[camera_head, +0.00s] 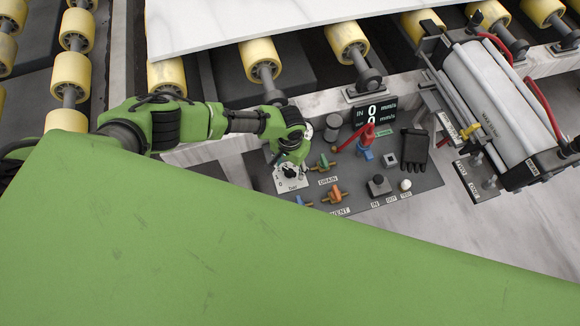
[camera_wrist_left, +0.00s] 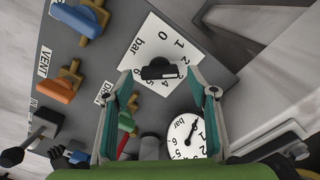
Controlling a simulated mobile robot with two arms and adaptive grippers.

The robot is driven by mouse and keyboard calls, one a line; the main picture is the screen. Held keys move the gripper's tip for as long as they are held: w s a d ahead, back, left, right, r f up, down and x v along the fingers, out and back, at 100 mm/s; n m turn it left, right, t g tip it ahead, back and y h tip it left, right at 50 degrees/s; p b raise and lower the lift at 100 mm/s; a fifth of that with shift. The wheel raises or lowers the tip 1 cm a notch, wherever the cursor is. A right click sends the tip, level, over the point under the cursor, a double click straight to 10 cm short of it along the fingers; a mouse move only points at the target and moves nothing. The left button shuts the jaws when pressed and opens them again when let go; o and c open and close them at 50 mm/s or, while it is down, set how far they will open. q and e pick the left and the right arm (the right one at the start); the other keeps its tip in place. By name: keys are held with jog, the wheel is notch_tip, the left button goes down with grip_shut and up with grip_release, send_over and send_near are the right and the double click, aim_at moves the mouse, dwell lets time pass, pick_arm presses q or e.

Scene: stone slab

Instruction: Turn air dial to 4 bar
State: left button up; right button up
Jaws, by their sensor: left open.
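The air dial is a white square plate (camera_head: 290,182) marked "bar" on the grey control panel. In the left wrist view its plate (camera_wrist_left: 150,45) shows printed numbers around a black knob (camera_wrist_left: 158,70). My left gripper (camera_head: 288,157) is over the dial from behind. In the left wrist view the left gripper (camera_wrist_left: 160,76) is open, with one fingertip on each side of the knob. Whether the fingers touch the knob cannot be told. A round white gauge (camera_wrist_left: 187,138) with a black needle shows between the fingers. My right gripper is not in view.
The grey panel (camera_head: 420,181) also carries orange (camera_head: 335,193), green (camera_head: 322,162) and blue (camera_head: 303,201) valve handles, a black display (camera_head: 374,113) and a black glove (camera_head: 415,149). Yellow rollers (camera_head: 345,38) and a white slab (camera_head: 230,20) lie behind. A large cylinder unit (camera_head: 495,95) stands right.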

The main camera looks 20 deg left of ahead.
pick_arm(q)
jog(key=shift+f, duration=0.3)
jog(key=c, duration=1.1)
